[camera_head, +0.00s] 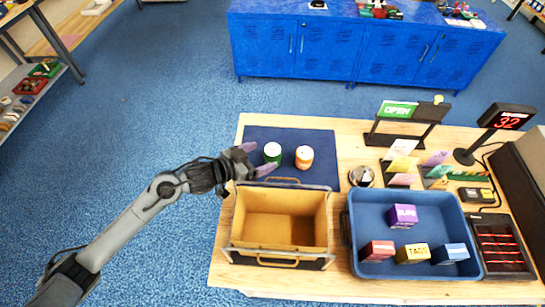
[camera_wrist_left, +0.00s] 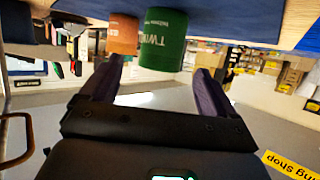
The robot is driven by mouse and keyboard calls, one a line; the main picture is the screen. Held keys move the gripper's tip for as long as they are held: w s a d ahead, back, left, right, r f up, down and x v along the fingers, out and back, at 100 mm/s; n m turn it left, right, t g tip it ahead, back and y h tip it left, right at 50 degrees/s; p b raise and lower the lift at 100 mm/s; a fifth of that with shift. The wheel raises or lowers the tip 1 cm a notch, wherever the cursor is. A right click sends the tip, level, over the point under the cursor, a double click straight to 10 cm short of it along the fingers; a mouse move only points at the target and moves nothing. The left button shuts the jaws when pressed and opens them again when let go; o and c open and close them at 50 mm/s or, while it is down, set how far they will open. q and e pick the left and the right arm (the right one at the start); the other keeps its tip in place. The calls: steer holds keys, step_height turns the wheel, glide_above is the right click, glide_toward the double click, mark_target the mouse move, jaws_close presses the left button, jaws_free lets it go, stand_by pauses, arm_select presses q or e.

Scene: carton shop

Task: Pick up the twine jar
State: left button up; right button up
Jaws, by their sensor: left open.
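The twine jar is a green jar (camera_head: 272,154) with a pale lid, standing on the dark blue mat (camera_head: 318,140) at the back left of the table. In the left wrist view the green jar (camera_wrist_left: 163,42) shows lettering beginning "TWIN" and appears upside down. My left gripper (camera_head: 257,160) is open and empty, its fingers pointing at the jar from the left. In the left wrist view the jar lies just ahead of the open fingers (camera_wrist_left: 158,78); I cannot tell whether they reach around it. My right gripper is not in view.
An orange jar (camera_head: 304,157) stands just right of the green jar, also in the left wrist view (camera_wrist_left: 123,34). An open tan box (camera_head: 240,246) sits in front of the mat. A blue tray (camera_head: 365,207) with several small boxes and a round tin (camera_head: 361,176) are further right.

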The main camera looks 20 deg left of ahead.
mark_target(270, 153)
arm_select(q)
steer(key=shift+p+x, duration=0.45)
steer(key=shift+x, duration=2.55)
steer(key=shift+f, duration=0.15)
steer(key=c, duration=1.1)
